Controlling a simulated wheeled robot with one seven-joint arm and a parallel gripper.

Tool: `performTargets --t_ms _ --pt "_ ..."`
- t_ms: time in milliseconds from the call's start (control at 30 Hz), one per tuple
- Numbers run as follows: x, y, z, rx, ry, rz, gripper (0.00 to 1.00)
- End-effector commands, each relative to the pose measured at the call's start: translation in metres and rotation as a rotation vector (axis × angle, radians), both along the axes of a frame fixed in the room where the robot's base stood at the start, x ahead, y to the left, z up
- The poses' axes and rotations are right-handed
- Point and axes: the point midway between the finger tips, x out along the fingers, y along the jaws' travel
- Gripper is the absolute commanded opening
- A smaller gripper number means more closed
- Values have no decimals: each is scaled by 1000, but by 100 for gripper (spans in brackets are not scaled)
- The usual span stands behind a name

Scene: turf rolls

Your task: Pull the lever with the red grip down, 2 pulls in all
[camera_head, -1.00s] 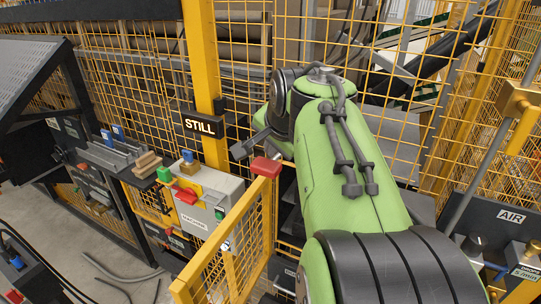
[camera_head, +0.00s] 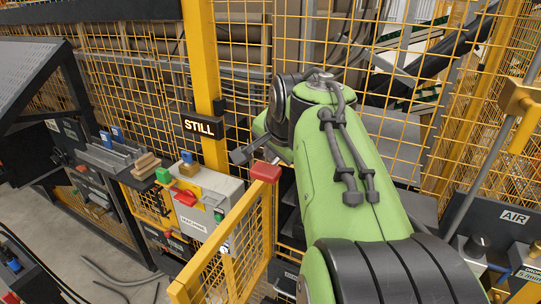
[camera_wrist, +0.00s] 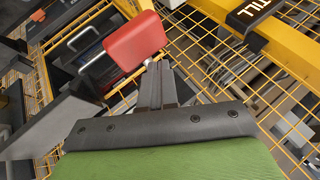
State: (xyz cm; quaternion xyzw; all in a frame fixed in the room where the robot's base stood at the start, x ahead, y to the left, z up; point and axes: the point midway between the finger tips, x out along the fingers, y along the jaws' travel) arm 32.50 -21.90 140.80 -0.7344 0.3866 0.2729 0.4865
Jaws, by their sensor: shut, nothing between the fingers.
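The red grip (camera_head: 265,171) is a red block that shows above the corner of the yellow mesh gate in the head view, left of my arm. In the wrist view the red grip (camera_wrist: 135,40) is close up, with a short pale stub at its lower right end. My gripper (camera_wrist: 159,68) has its two dark fingers shut together, with nothing between them. Their tips appear just beside the grip's lower right end; I cannot tell whether they touch it. In the head view the fingertips are hard to make out, and the lever's shaft is not clearly seen.
The yellow mesh gate (camera_head: 228,258) stands in front of the grey machine box (camera_head: 196,212). A yellow post with a STILL sign (camera_head: 197,126) rises behind. Mesh fencing closes the back. A yellow-topped lever (camera_head: 519,101) and an AIR panel (camera_head: 513,218) are at right.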

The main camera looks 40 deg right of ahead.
Motion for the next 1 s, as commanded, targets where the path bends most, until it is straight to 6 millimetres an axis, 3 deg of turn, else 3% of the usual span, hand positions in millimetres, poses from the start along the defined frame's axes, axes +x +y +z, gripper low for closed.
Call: performTargets --t_ms 1000 --pt "-1 3 -14 1 2 3 0"
